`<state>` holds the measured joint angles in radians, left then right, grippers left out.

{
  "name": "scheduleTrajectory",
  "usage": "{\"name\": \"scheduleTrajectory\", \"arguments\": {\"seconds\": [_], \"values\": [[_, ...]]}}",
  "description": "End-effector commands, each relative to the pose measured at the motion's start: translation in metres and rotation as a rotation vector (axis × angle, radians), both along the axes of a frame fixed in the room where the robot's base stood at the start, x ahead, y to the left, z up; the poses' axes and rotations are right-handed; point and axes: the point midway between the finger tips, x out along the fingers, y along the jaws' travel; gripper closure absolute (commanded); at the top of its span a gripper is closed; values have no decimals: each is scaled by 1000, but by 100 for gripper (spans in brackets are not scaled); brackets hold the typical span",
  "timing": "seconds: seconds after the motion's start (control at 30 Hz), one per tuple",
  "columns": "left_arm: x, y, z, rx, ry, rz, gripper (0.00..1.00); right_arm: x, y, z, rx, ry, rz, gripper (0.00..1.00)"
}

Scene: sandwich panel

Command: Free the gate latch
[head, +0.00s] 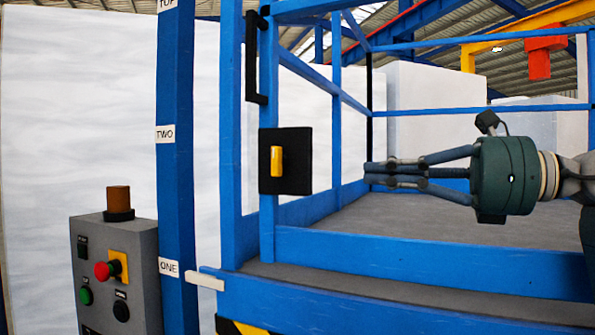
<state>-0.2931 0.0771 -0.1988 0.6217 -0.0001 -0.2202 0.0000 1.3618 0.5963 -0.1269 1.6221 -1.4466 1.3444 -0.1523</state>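The gate latch is a yellow handle (276,160) standing upright on a square black plate (298,178). The plate is fixed to a blue post of the lift cage, left of centre in the head view. My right gripper (368,173) comes in from the right, its fingers pointing left at about the latch's height. Its fingers are drawn together with nothing visible between them. In the picture, the fingertips are clearly apart from the right edge of the plate. My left gripper is not in view.
A black pull handle (251,57) is on the blue frame above the latch. Blue cage rails (430,262) run below my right gripper. A grey control box (115,270) with red and green buttons stands at the lower left, beside a blue post (174,200) labelled TOP, TWO, ONE.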

Motion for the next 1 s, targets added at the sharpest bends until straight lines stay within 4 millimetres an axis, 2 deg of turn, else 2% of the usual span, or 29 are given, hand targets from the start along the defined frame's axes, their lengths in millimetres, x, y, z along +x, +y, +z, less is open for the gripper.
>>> {"name": "scheduleTrajectory", "arguments": {"seconds": [0.1, 0.23, 0.37, 0.63, 0.8, 1.0], "values": [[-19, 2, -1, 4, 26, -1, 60, 0, 0, 0, 0, 0, 1, 100], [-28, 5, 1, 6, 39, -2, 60, 2, 6, 1, 0, 1, 3, 100], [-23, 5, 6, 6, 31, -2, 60, 9, 22, 2, 0, 2, 6, 100], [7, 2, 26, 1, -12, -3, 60, 35, 73, 3, 1, 3, 7, 100], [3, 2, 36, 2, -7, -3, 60, 51, 101, 3, 1, 3, 5, 100], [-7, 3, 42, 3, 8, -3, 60, 61, 121, 1, 2, 2, 3, 100]]}}
